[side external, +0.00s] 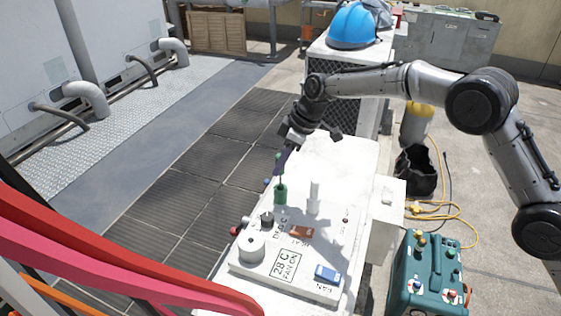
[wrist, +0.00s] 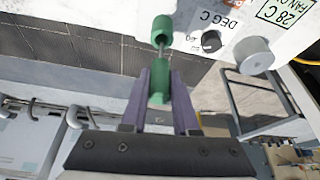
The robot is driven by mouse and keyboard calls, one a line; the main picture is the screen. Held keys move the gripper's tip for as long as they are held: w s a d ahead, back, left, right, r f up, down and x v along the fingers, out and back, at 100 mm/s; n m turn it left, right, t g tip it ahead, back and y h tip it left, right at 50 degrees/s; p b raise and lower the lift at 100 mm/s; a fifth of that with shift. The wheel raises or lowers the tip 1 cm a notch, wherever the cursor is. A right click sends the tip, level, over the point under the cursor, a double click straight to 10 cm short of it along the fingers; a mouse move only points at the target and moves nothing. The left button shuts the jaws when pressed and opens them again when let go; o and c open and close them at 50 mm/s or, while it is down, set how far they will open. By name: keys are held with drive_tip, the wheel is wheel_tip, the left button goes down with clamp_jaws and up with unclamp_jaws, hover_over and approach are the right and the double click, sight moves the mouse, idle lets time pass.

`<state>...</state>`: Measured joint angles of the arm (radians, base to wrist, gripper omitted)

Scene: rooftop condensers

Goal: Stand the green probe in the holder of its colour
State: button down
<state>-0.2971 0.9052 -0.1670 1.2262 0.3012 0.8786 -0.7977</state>
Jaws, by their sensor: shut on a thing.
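The green probe has a green handle (wrist: 159,88) and a thin grey shaft (wrist: 161,53). My gripper (wrist: 160,77) is shut on the handle between its purple fingers; it also shows in the side external view (side external: 280,162). The green holder (wrist: 162,29) is a short round cup on the white panel, seen in the side external view (side external: 281,194) too. The shaft points at the holder and its tip meets the cup's mouth in the wrist view. I cannot tell how far in the tip is.
A white upright post (side external: 314,198) stands close right of the green holder. A black knob (side external: 267,218), a white round knob (side external: 251,247) and a blue switch (side external: 327,273) are on the panel. Red and pink hoses (side external: 100,255) cross the lower left. A teal case (side external: 430,275) stands at right.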

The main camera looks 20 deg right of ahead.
sight(281, 186)
drive_tip(key=shift+f, duration=2.45)
idle(1.5)
drive_tip(key=c, duration=0.6)
unclamp_jaws()
drive_tip(key=shift+r, duration=0.1)
drive_tip(key=v, duration=1.3)
drive_tip(key=shift+d+r, duration=0.15)
drive_tip(key=shift+r, duration=0.15)
drive_tip(key=shift+s, duration=0.1)
